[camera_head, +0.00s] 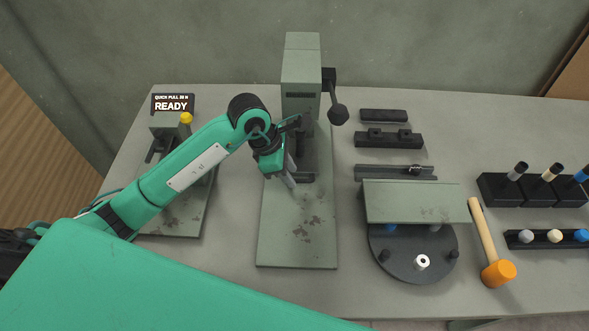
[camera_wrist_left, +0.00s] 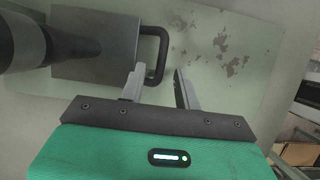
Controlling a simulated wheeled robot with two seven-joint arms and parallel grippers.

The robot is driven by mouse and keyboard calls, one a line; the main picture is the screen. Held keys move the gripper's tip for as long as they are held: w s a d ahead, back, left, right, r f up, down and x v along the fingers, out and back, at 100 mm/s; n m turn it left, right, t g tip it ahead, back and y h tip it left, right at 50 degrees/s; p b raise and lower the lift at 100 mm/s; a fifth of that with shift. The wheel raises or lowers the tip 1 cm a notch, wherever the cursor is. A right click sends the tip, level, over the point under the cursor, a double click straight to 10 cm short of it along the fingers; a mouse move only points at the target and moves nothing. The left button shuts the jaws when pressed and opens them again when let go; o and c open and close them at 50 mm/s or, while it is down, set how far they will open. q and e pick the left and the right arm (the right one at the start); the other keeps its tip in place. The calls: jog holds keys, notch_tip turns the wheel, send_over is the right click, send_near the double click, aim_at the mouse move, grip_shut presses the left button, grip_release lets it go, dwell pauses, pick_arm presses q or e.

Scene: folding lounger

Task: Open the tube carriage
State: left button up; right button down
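The grey-green press (camera_head: 302,75) stands at the middle of the table on a worn base plate (camera_head: 297,235). What seems to be the tube carriage is a dark grey block (camera_wrist_left: 108,48) with a black loop handle (camera_wrist_left: 163,45), low on the press. In the head view my left arm largely hides it. My left gripper (camera_head: 289,180) is over the base plate at the front of the press. In the left wrist view its fingers (camera_wrist_left: 160,72) are apart, with the handle's outer bar between their tips; I cannot tell whether they touch it. My right gripper is not in view.
A lever with a black knob (camera_head: 338,115) sticks out at the press's right. A pull gauge reading READY (camera_head: 173,104) stands at left. At right are a round dark turntable (camera_head: 405,265) under a grey-green cover (camera_head: 412,202), an orange mallet (camera_head: 498,272) and dark tube racks (camera_head: 497,190).

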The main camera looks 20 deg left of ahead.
pick_arm(q)
jog(key=shift+w+d+r, duration=0.1)
jog(key=shift+w+d, duration=0.05)
jog(key=shift+d, duration=0.4)
jog(key=shift+d+f+p, duration=0.1)
jog(key=shift+f+p, duration=0.25)
jog(key=shift+f, duration=0.3)
jog(key=shift+c, duration=0.2)
grip_shut()
